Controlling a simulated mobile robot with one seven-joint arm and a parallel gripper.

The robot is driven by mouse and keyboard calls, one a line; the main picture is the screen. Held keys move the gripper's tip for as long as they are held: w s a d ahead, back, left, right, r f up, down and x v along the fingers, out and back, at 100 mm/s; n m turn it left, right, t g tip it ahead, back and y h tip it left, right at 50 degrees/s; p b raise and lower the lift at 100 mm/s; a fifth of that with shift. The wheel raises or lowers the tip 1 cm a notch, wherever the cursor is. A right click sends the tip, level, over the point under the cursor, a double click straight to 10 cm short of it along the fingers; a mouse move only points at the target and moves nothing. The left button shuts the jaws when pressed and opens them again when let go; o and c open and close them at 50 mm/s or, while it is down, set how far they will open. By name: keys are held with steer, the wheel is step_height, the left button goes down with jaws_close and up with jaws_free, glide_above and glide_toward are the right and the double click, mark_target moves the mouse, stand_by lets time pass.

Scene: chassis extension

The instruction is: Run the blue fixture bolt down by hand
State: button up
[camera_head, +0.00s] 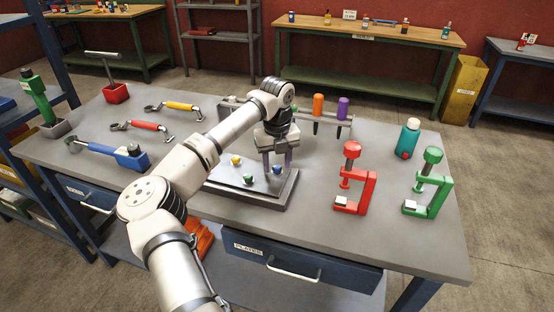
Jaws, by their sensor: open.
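The fixture plate (222,183) is a dark raised plate on the grey workbench. The blue fixture bolt (277,170) stands near its right side, with a round blue head. My gripper (278,164) points down over the right part of the plate. Its fingers are apart, with the blue head showing between or just below the tips; I cannot tell whether they touch it. A green bolt (248,179) stands to the left and nearer the front. A yellow bolt (236,160) stands farther back to the left. My arm hides the plate's left and back parts.
A red clamp (354,178) and a green clamp (428,183) stand to the right, with a teal bottle (408,138) behind. A rack with orange (318,104) and purple (342,107) handles is behind my gripper. Wrenches and a blue tool (131,157) lie left.

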steer(key=shift+f, duration=0.1)
jaws_close()
stand_by(0.3)
steer(key=m+b, duration=0.2)
steer(key=m, duration=0.2)
steer(key=m+b, duration=0.1)
steer(key=m, duration=1)
steer(key=shift+b, duration=0.3)
steer(key=shift+w+m, duration=0.1)
steer(key=shift+m, duration=2.4)
